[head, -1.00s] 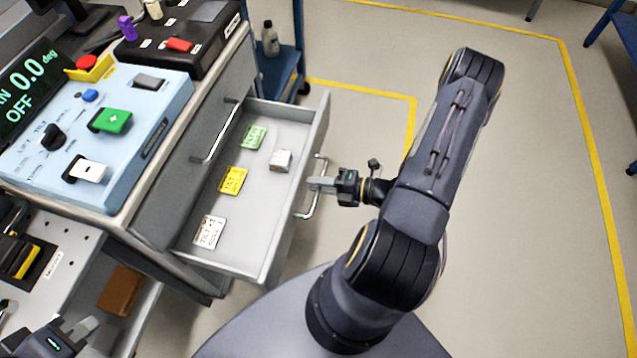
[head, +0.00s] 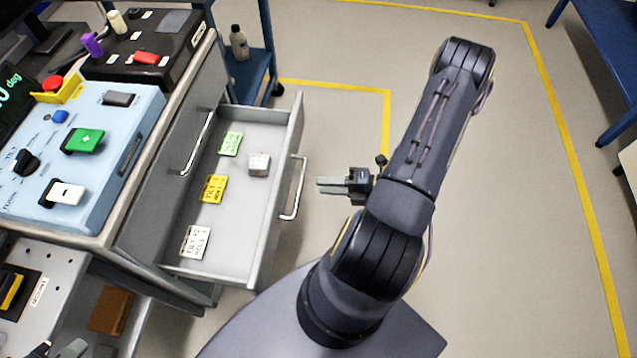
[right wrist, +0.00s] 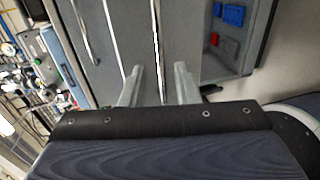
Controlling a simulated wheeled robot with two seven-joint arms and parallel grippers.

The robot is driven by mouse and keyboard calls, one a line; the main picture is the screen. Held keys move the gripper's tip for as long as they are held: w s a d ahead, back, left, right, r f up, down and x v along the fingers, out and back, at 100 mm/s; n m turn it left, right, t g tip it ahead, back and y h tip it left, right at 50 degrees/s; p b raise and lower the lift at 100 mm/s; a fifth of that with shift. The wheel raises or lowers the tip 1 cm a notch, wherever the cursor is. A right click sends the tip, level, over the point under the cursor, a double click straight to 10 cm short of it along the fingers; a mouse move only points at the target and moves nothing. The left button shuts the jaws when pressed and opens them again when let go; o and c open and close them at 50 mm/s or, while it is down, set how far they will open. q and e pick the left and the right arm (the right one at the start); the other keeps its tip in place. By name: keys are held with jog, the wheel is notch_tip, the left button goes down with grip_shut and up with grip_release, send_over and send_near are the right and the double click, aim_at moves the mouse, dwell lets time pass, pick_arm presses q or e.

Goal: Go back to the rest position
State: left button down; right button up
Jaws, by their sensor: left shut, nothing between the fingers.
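My right gripper (head: 332,185) is open and empty, a short way to the right of the drawer handle (head: 295,190) and apart from it. The right wrist view also shows its two fingers (right wrist: 159,88) spread apart. My left gripper (head: 72,349) shows only in part at the bottom left corner of the head view; its fingers are shut and most of it is cut off. The drawer (head: 222,252) stands open.
A light blue control box (head: 100,155) and a black box (head: 150,50) stand on the cabinet top. A blue cart (head: 255,82) with a bottle (head: 239,43) stands behind the drawer. A brown block (head: 111,311) is on the lower shelf.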

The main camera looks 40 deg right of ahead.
dwell(0.5)
jog(key=s+a+r+n+g+h, duration=0.1)
jog(key=a+r+n+g, duration=0.45)
jog(key=r+n, duration=0.75)
jog(key=s+a+r+n+g, duration=0.1)
jog(key=a+r+n+g, duration=0.55)
jog(key=n, duration=1.25)
notch_tip(320, 180, up, 25)
jog(key=s+n+t+h+p, duration=0.3)
jog(key=n+p, duration=0.9)
jog(key=p, duration=0.6)
jog(key=shift+a+f+n+t+h, duration=0.2)
jog(key=shift+a+n+t+h, duration=0.1)
jog(key=shift+t+h, duration=0.75)
